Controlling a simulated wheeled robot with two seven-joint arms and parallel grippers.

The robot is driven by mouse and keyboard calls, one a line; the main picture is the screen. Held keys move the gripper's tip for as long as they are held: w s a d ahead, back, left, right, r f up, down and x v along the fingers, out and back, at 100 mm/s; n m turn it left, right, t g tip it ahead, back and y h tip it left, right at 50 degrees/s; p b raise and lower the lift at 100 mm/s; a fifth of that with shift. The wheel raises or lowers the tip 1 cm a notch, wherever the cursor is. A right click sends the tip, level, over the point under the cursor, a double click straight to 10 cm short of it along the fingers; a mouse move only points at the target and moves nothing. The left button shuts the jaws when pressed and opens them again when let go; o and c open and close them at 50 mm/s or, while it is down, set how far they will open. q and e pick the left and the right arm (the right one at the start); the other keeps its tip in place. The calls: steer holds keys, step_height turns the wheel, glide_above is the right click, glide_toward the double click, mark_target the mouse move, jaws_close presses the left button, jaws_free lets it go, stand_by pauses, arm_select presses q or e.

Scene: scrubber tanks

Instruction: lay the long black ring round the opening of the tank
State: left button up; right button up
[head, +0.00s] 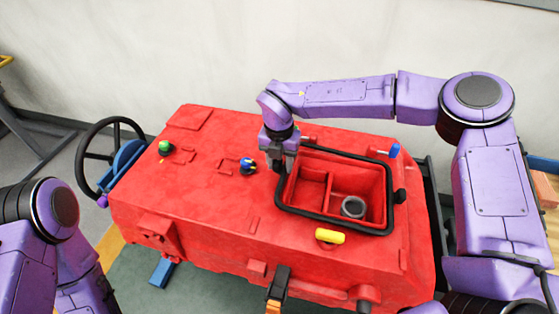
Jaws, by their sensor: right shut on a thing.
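The long black ring (335,222) is a rounded rectangle around the opening (345,185) of the red tank (220,190). Its outline surrounds the opening on all sides. I cannot tell whether it lies flat on the rim all the way round or is slightly raised. My right gripper (277,168) reaches in from the right, points down and is shut on the ring near its back left corner, hiding that part. My left arm shows at the lower left, but its gripper is out of view.
Inside the opening are a divider and a grey round fitting (353,207). A yellow handle (330,236) sits in front of the ring, a blue knob (394,150) behind its right corner and a black knob (400,196) at its right. A black steering wheel (100,160) stands at left.

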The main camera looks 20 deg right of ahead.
steer(key=shift+f, duration=0.45)
steer(key=shift+f+b, duration=0.35)
steer(key=shift+b, duration=0.05)
steer(key=shift+s, duration=0.15)
steer(key=shift+s+f, duration=0.1)
steer(key=shift+f, duration=0.1)
